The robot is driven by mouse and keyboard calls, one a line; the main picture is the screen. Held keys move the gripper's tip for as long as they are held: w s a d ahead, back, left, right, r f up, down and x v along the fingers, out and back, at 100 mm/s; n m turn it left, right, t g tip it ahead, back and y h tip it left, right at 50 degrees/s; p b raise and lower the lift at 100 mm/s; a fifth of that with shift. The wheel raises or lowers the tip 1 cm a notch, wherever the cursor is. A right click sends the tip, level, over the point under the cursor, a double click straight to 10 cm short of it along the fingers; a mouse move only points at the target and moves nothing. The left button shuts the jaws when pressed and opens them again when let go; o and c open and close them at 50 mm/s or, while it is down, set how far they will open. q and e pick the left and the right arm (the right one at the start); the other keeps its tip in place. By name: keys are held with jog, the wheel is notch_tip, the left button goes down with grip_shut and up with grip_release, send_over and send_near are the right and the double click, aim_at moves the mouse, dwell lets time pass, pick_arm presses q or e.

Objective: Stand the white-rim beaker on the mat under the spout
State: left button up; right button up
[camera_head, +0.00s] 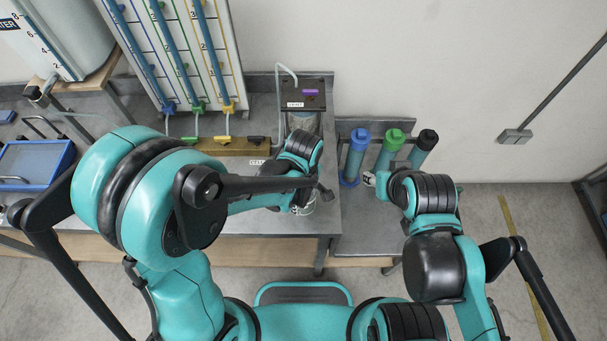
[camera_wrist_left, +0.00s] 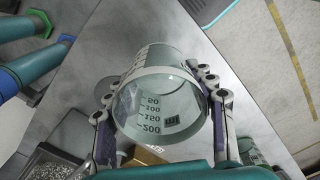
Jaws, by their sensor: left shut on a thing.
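The white-rim beaker (camera_wrist_left: 163,112) is clear, with dark graduation marks, and its open white-rimmed mouth faces the left wrist camera. My left gripper (camera_wrist_left: 160,104) is shut on it, one finger on each side. In the head view, part of the beaker (camera_head: 304,208) shows near the bench's front right edge, mostly behind my left arm. A clear column with a black top (camera_head: 303,94) stands behind the gripper. I cannot make out the spout or the mat, since my left arm covers that area. My right gripper (camera_head: 370,179) is beside the blue-topped tube; its fingers are unclear.
Tubes with blue (camera_head: 356,155), green (camera_head: 389,149) and black (camera_head: 422,148) tops stand on a lower shelf to the right. A brass valve block (camera_head: 233,146) and a gauge panel stand left of the column. Free floor lies at right.

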pick_arm(q)
jog(key=shift+w, duration=0.1)
jog(key=shift+w+f+b, duration=0.25)
jog(key=shift+f+b, duration=0.25)
jog(key=shift+f, duration=0.05)
jog(key=w+f+b, duration=0.1)
jog(key=f+b, duration=0.1)
jog(key=f, duration=0.1)
jog(key=shift+w, duration=0.4)
jog(key=shift+w+f+b, duration=0.1)
jog(key=shift+w+b, duration=0.4)
jog(key=shift+w, duration=3.75)
jog(key=shift+f+b, duration=0.3)
jog(key=shift+b, duration=0.05)
jog(key=o, duration=1.2)
